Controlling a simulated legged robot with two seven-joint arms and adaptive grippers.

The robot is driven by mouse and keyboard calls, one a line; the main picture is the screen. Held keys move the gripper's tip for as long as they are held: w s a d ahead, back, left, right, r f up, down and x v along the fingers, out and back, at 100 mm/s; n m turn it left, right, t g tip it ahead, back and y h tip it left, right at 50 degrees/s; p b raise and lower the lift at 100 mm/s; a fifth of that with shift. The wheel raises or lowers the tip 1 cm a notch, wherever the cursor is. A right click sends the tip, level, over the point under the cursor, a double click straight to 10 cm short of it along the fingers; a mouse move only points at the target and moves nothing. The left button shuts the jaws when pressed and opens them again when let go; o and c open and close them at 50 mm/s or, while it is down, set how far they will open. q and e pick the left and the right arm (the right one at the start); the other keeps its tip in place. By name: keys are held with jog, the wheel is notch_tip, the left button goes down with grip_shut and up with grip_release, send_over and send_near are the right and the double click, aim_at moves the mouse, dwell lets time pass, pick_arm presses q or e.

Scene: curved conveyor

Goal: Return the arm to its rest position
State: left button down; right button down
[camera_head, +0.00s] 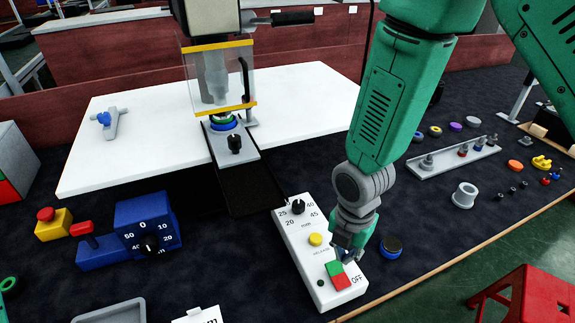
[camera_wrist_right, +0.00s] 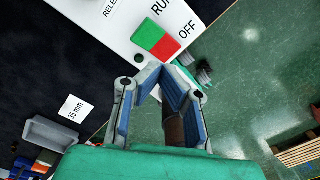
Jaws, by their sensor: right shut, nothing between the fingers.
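My right arm (camera_head: 390,100) is green with grey joints and reaches down from the top right in the head view. Its right gripper (camera_head: 346,254) is over the near end of a white control box (camera_head: 295,240), close to a green and red switch (camera_head: 338,274). In the right wrist view the gripper's fingers (camera_wrist_right: 160,78) are shut with nothing between them. The switch (camera_wrist_right: 157,39), with RUN and OFF lettering, lies beyond the fingertips. I cannot tell whether they touch the box. My left gripper is not in view.
A press with a clear guard (camera_head: 220,80) stands at the back. A blue dial box (camera_head: 146,225) is at left, a grey parts rack (camera_head: 455,158) at right. A round dark and blue part (camera_head: 391,247) lies beside the gripper. A red stool (camera_head: 525,295) stands beyond the table edge.

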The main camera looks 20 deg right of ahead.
jog(key=s+d+f+m, duration=0.3)
jog(key=s+f+m, duration=0.4)
jog(key=s+m, duration=0.45)
jog(key=s+d+f+m, duration=0.3)
jog(key=s+f+m, duration=0.4)
jog(key=m, duration=0.7)
jog(key=shift+n+t, duration=0.3)
jog(key=shift+n, duration=0.25)
jog(key=f+b, duration=0.1)
jog(key=b, duration=0.1)
jog(key=w+a+f+b, duration=0.1)
jog(key=f+b, duration=0.3)
jog(key=shift+w+a+b, duration=0.2)
jog(key=shift+a+b, duration=0.05)
jog(key=shift+b, duration=0.05)
jog(key=shift+d, duration=0.1)
